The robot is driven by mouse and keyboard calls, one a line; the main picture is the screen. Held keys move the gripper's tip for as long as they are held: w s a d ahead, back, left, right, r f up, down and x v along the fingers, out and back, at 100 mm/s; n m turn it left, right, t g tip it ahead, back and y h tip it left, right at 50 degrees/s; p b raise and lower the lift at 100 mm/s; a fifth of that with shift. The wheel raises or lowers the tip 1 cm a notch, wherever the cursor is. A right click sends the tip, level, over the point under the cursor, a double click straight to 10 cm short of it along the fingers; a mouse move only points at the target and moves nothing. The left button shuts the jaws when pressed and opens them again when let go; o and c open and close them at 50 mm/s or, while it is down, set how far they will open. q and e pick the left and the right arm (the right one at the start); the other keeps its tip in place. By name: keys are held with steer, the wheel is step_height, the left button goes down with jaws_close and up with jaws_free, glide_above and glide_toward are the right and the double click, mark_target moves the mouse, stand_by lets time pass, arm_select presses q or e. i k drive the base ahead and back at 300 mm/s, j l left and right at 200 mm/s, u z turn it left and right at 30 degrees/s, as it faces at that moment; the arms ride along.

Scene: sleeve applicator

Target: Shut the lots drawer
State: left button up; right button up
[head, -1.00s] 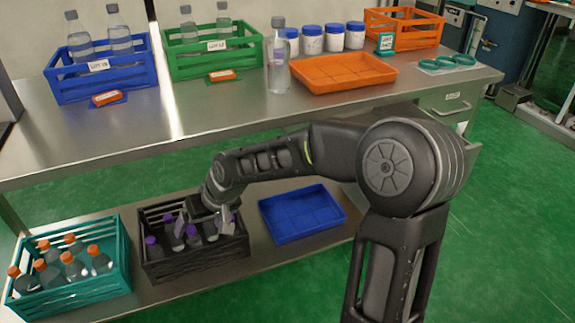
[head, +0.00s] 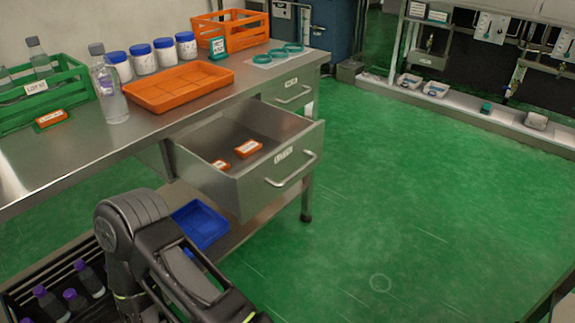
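Two orange labelled blocks lie inside, one near the middle (head: 248,148) and one farther left (head: 220,164). Part of one of my arms shows at the lower left, below and left of the drawer and apart from its handle in the picture. Neither gripper is in view.
An orange tray (head: 178,88), a clear bottle (head: 108,88) and blue-lidded jars (head: 140,58) stand on the bench. A blue tray (head: 200,224) and black crate (head: 70,270) are below. The green floor (head: 420,190) right of the drawer is clear.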

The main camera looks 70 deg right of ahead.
mark_target(292, 145)
steer(key=z, duration=0.45)
steer(key=i+z, duration=0.1)
steer(key=z, duration=0.75)
steer(key=i+z, duration=0.1)
steer(key=z, duration=0.35)
steer(key=j+z, duration=0.1)
steer(key=z, duration=0.35)
steer(key=j+z, duration=0.1)
steer(key=z, duration=0.35)
steer(key=i, duration=0.05)
